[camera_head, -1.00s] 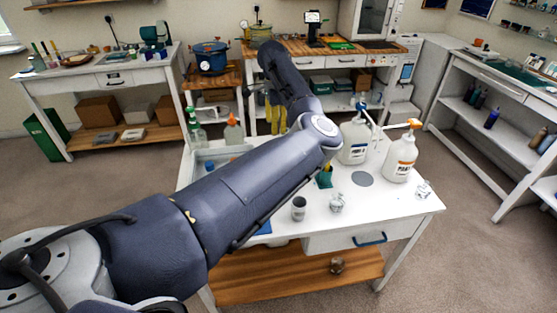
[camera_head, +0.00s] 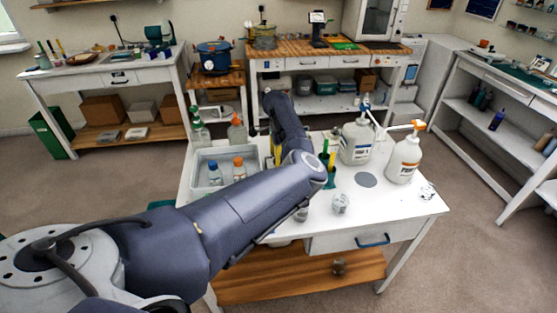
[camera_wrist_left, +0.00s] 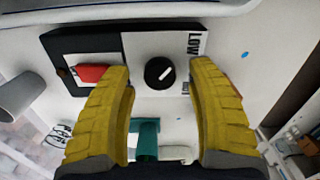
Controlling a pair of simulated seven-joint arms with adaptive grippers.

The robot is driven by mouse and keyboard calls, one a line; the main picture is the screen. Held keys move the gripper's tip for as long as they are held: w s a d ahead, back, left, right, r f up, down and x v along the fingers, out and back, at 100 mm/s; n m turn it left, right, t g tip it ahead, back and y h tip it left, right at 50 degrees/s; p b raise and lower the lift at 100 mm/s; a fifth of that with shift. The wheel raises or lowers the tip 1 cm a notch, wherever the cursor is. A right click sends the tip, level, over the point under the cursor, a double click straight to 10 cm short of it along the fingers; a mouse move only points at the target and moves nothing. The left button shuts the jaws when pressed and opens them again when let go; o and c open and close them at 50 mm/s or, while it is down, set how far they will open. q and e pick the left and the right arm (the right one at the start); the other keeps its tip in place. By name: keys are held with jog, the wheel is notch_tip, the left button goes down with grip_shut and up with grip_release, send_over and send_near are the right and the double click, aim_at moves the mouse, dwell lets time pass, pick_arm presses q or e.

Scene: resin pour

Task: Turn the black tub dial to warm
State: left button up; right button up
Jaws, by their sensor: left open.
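In the left wrist view a round black dial (camera_wrist_left: 160,73) with a white pointer line sits on a pale panel. The line slants toward the upper right of that picture. A LOW label (camera_wrist_left: 195,43) is printed beside it, and another label is partly hidden by a finger. My left gripper (camera_wrist_left: 161,110) is open, its two yellow fingers on either side of the dial, with visible gaps to it. In the head view only a bit of yellow finger (camera_head: 276,150) shows behind my arm; the dial is hidden there. My right gripper is not in view.
A red part (camera_wrist_left: 92,73) sits on the panel left of the dial, close to a finger. A teal object (camera_wrist_left: 147,140) shows between the fingers. On the white table (camera_head: 395,205) stand a grey tray (camera_head: 200,178) with bottles and two pump jugs, one white with an orange top (camera_head: 404,158).

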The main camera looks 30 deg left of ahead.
pick_arm(q)
jog(key=shift+f, duration=0.55)
jog(key=shift+c, duration=0.5)
grip_shut()
